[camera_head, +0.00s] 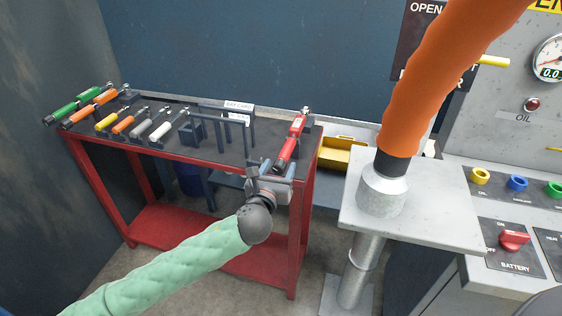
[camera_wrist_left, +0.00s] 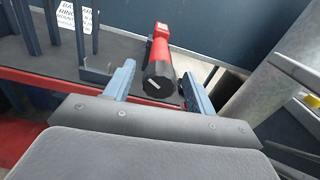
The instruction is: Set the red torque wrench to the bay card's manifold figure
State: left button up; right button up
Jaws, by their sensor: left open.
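The red torque wrench (camera_head: 296,135) lies on the dark top of the red cart, near its right end. In the left wrist view its red body and black handle end (camera_wrist_left: 160,82) point toward me. My left gripper (camera_head: 272,180) is open at the front right edge of the cart, just short of the handle. In the left wrist view its two blue-grey fingers stand apart on either side of the handle end. The bay card (camera_head: 239,110) stands at the back of the cart; part of it shows in the left wrist view (camera_wrist_left: 75,17). I cannot read its figures. My right gripper is not seen.
Several other wrenches, green, orange, yellow and white-handled, lie on the cart (camera_head: 200,263) to the left. A blue-grey frame (camera_head: 250,137) stands left of the red wrench. A yellow bin (camera_head: 342,153) is behind right. A grey pedestal (camera_head: 415,220) and control panel stand right.

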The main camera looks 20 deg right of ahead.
pick_arm(q)
jog(key=shift+x, duration=1.35)
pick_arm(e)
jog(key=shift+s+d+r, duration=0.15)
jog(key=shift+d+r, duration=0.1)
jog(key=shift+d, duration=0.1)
pick_arm(q)
jog(key=shift+c, duration=0.2)
jog(key=c, duration=0.9)
